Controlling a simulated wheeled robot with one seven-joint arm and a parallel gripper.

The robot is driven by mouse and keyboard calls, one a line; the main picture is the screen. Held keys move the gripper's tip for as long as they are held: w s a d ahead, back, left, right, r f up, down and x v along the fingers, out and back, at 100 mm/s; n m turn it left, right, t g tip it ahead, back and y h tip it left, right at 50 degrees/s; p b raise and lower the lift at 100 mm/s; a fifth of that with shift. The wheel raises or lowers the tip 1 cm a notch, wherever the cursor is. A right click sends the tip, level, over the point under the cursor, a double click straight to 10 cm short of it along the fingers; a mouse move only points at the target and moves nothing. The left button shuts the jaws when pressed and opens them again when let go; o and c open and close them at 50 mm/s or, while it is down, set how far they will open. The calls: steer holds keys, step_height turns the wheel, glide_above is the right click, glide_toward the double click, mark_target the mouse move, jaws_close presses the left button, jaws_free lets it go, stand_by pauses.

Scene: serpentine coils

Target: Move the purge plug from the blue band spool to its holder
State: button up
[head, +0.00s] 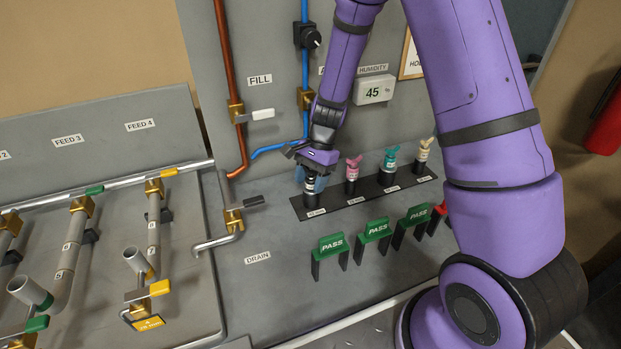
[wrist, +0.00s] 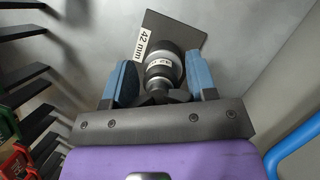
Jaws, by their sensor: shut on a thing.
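The purge plug (wrist: 163,68) is a dark and grey stepped round piece with a small label, seen from above in the wrist view. My gripper (wrist: 160,80) is shut on it, one blue finger on each side. In the head view my gripper (head: 311,176) points down at the left end of a black holder strip (head: 333,206), and the plug (head: 311,186) shows below the fingers. The plug is over or in the leftmost place, by the "42 mm" tag. I cannot tell whether it is fully seated. I cannot make out a blue band spool.
Pink (head: 352,172), teal (head: 389,164) and cream (head: 423,153) plugs stand along the strip to the right. Several green PASS tags (head: 331,245) stand in front. Copper (head: 225,80) and blue (head: 304,75) pipes run behind. Feed pipes with valves (head: 153,186) lie left.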

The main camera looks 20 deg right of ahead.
steer(key=o, duration=1.1)
steer(key=shift+r, duration=0.1)
steer(key=v, duration=1.1)
steer(key=s+d+r+n+t+h, duration=0.1)
steer(key=s+r+n+t, duration=0.15)
steer(key=s+r, duration=0.45)
steer(key=s+r+n+t+h, duration=0.1)
steer(key=s+r+n, duration=0.3)
steer(key=r, duration=0.6)
steer(key=shift+s+d+r+n+t+h, duration=0.4)
steer(key=shift+s+r+n+t, duration=0.45)
steer(key=shift+s, duration=1.8)
steer(key=shift+s+d+r+n+t+h, duration=0.35)
steer(key=shift+s+r+n, duration=0.8)
steer(key=shift+s, duration=1.5)
steer(key=shift+s+d+r+n+t+h, duration=0.25)
steer(key=shift+s+d+r+n+t, duration=0.7)
steer(key=shift+s, duration=1.7)
steer(key=shift+a+r, duration=0.3)
steer(key=shift+a, duration=0.15)
